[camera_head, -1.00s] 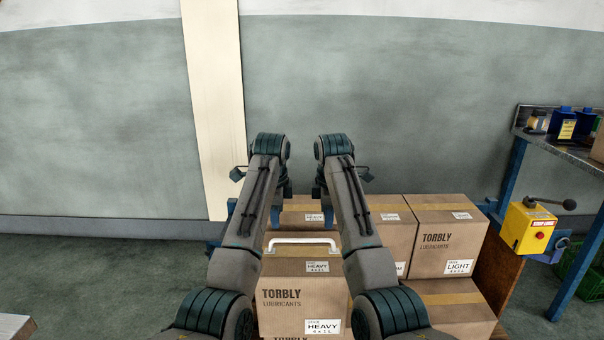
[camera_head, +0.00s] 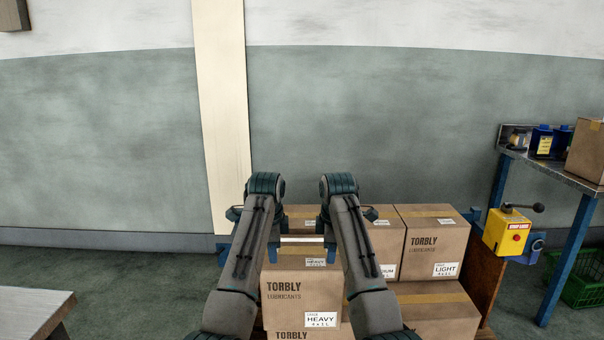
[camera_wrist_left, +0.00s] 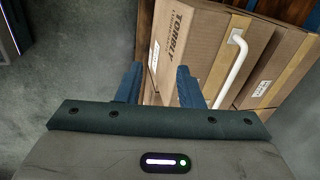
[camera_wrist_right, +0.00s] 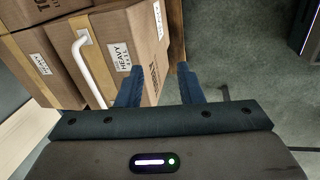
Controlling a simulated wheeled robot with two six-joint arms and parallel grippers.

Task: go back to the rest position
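My left gripper is open and empty in the left wrist view (camera_wrist_left: 158,72), its two blue fingers apart. My right gripper is open and empty in the right wrist view (camera_wrist_right: 162,74). Both arms reach forward side by side in the head view, and their links hide most of the grippers there. The stacked Torbly cartons lie beyond and below the fingers. The front carton marked HEAVY (camera_head: 287,300) shows between my arms. A white handle (camera_head: 305,240) lies across the stack behind it; it also shows in the left wrist view (camera_wrist_left: 232,68) and the right wrist view (camera_wrist_right: 88,65).
A carton marked LIGHT (camera_head: 432,248) stands on the right of the stack. A yellow switch box (camera_head: 507,232) with a lever is beside it. A blue-legged bench (camera_head: 545,170) with bottles and a carton, and a green crate (camera_head: 582,285), are at right. Open floor (camera_head: 120,265) lies left.

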